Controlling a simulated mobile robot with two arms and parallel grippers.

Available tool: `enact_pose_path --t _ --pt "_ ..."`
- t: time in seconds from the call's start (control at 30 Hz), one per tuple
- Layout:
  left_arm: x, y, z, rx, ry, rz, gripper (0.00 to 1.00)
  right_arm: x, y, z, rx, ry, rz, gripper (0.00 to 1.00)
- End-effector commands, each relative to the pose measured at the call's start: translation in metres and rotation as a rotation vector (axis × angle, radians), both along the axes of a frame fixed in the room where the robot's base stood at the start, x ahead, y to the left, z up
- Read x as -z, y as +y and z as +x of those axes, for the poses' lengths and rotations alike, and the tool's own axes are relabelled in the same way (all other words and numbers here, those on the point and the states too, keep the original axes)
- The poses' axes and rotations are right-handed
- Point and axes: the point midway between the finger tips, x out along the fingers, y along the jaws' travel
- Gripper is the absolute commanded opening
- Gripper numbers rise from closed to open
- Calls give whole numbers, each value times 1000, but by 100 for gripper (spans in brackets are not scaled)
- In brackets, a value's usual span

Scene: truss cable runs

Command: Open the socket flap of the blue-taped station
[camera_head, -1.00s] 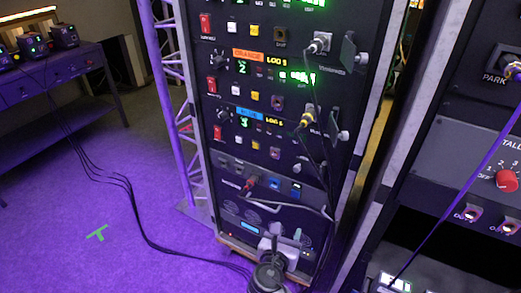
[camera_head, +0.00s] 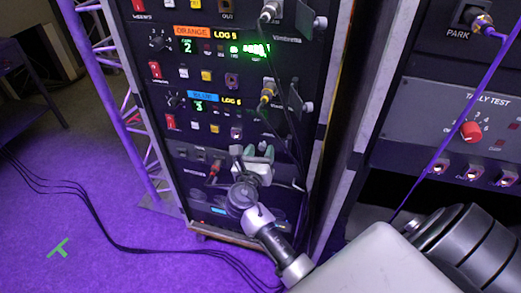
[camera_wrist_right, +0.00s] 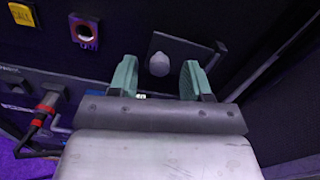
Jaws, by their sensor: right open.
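The blue-taped station has a blue label (camera_head: 202,96) beside a yellow log display on the rack. Below are its red switch (camera_head: 170,122) and small buttons; its right end is hidden behind my gripper in the head view. My right gripper (camera_head: 259,152) is in front of that part, open, with green fingertips; they also show in the right wrist view (camera_wrist_right: 159,72). There, a dark square flap (camera_wrist_right: 192,50), lying flat on the panel, has a grey round knob (camera_wrist_right: 159,64) that appears between the open fingers. I cannot tell if they touch it. My left gripper is out of view.
The orange-taped station (camera_head: 191,32) sits above, with a yellow-ended cable plug (camera_head: 267,92) and a raised flap (camera_head: 298,102). Cables hang along the rack's right side. A red-ringed plug (camera_wrist_right: 48,102) is at left in the wrist view. A tally panel (camera_head: 460,125) stands at right.

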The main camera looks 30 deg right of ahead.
Motion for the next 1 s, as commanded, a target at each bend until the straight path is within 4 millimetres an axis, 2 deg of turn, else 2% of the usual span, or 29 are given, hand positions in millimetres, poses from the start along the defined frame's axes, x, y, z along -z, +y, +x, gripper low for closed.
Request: enact_pose_path --t 0.4,0.7,1.0 --pt "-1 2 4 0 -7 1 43 0 -6 6 -1 0 2 47" --pt "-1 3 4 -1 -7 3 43 0 -6 6 -1 0 2 1" --pt "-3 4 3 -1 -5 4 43 -1 -6 5 -9 1 1 0"
